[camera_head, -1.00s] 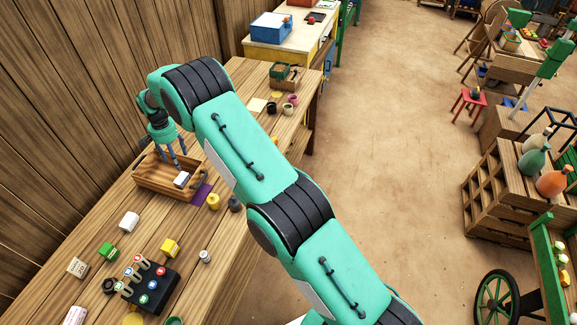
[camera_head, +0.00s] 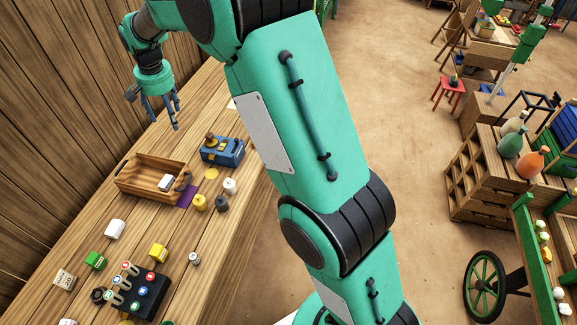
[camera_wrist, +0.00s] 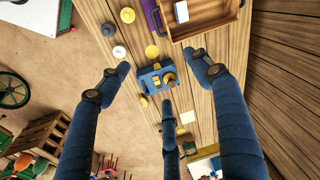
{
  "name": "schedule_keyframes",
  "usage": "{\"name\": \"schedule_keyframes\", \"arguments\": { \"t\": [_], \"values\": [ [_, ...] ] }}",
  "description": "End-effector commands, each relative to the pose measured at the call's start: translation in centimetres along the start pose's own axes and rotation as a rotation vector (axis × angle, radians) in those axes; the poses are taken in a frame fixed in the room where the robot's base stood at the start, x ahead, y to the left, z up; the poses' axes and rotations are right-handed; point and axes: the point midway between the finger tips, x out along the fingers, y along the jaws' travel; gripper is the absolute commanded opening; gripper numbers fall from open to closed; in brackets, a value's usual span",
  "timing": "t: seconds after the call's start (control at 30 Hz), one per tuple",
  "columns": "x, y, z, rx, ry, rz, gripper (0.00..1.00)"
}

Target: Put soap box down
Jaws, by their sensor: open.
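A small white box with a blue side, which I take to be the soap box (camera_head: 166,182), lies inside a shallow wooden tray (camera_head: 133,188) on the bench. In the wrist view the box (camera_wrist: 181,12) shows near the top edge, within the tray (camera_wrist: 205,33). My gripper (camera_head: 162,112) is open and empty. It is raised above the bench, up and behind the tray in the head view, with its fingers spread and clear of the box. In the wrist view no object sits between the fingers.
A blue device with yellow parts (camera_head: 224,152) stands right of the tray. A purple patch (camera_head: 187,194), yellow, dark and white weights (camera_head: 230,186) lie nearby. A dark rack (camera_head: 137,293) and several small boxes crowd the front. A wooden wall (camera_head: 60,90) runs along the left.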

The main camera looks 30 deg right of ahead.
Motion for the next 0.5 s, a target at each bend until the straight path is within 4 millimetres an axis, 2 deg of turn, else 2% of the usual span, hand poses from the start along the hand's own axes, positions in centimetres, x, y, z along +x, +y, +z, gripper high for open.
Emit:
{"name": "schedule_keyframes", "arguments": {
  "t": [0.03, 0.1, 0.5],
  "values": [
    [-1.7, 0.9, 0.6, -0.008, 0.010, -0.005, 0.64],
    [-3.5, 2.0, 1.3, -0.019, 0.021, -0.010, 0.64],
    [-12.7, 8.6, 6.9, -0.089, 0.084, -0.033, 0.64]
  ]
}}
